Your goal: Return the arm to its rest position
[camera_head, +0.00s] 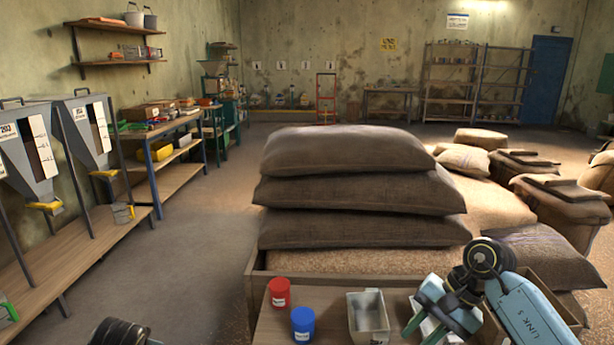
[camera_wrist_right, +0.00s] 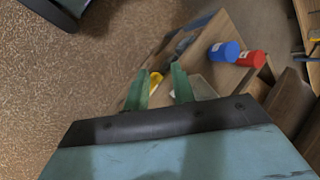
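My right arm (camera_head: 530,305) comes in from the lower right of the head view, bent at a dark joint. Its gripper (camera_head: 424,327) hangs over the right part of the small wooden table, beside a grey metal bin (camera_head: 368,316). In the right wrist view the two green fingers of this gripper (camera_wrist_right: 160,83) stand apart with nothing held between them. A dark joint at the bottom left of the head view seems mine; my left gripper is not seen.
A red cup (camera_head: 279,292) and a blue cup (camera_head: 303,324) stand on the wooden table (camera_head: 330,297). Stacked sacks (camera_head: 360,190) rise behind it. Grey hoppers (camera_head: 82,130) stand at the left. The floor between hoppers and sacks is clear.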

